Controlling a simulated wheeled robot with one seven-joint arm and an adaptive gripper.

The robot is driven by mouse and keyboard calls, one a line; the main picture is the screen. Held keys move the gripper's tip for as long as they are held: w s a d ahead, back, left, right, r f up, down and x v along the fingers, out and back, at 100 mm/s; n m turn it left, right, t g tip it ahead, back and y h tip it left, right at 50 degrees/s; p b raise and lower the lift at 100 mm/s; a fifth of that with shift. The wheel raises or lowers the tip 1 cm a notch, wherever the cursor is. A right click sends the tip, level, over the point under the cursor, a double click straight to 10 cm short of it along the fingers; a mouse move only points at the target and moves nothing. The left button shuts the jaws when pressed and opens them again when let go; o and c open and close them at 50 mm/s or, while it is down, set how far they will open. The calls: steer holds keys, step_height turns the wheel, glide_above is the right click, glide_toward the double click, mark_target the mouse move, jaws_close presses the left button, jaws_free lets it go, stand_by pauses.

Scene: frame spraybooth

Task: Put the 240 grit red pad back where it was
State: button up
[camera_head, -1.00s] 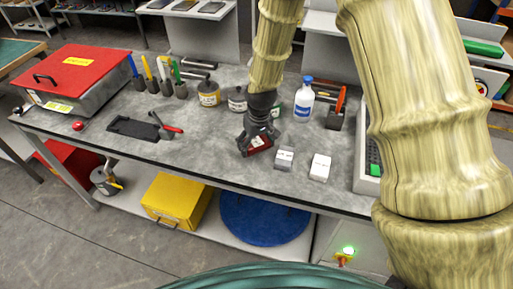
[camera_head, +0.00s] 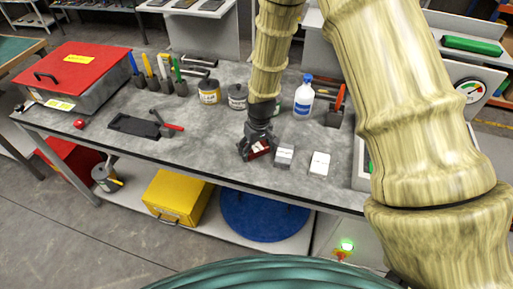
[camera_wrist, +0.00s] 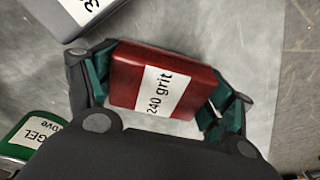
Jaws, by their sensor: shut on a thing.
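The red pad (camera_wrist: 160,82), with a white label reading "240 grit", lies between the two fingers of my gripper (camera_wrist: 160,95) in the wrist view. The fingers are shut on its two ends. In the head view my gripper (camera_head: 256,150) points down with the red pad (camera_head: 259,151) at the worktable (camera_head: 200,155), left of a grey pad (camera_head: 284,154) and a white pad (camera_head: 319,163). The grey pad's corner also shows in the wrist view (camera_wrist: 75,22). I cannot tell whether the red pad touches the table.
Tins (camera_head: 209,92) and a white-blue bottle (camera_head: 303,97) stand behind my gripper. A black tray (camera_head: 133,125) and a red-handled tool (camera_head: 165,122) lie to the left. A red-lidded box (camera_head: 80,70) stands far left. The table is clear between tool and gripper.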

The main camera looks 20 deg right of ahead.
mark_target(258, 148)
steer(key=shift+f, duration=0.3)
steer(key=o, duration=1.3)
steer(key=shift+r, duration=0.1)
steer(key=shift+w+r+p, duration=0.1)
steer(key=shift+r+p, duration=0.2)
steer(key=shift+r, duration=0.45)
steer(key=shift+r+b, duration=0.1)
steer(key=shift+b, duration=0.3)
steer(key=shift+s+d+r+b, duration=0.1)
steer(key=shift+s+r+b, duration=0.35)
steer(key=shift+r, duration=1.45)
steer(key=shift+s+d+r+b, duration=0.1)
steer(key=shift+r+b, duration=0.6)
steer(key=shift+r, duration=1.15)
steer(key=shift+s+r+b, duration=0.2)
steer(key=shift+r+b, duration=0.4)
steer(key=shift+r, duration=1.3)
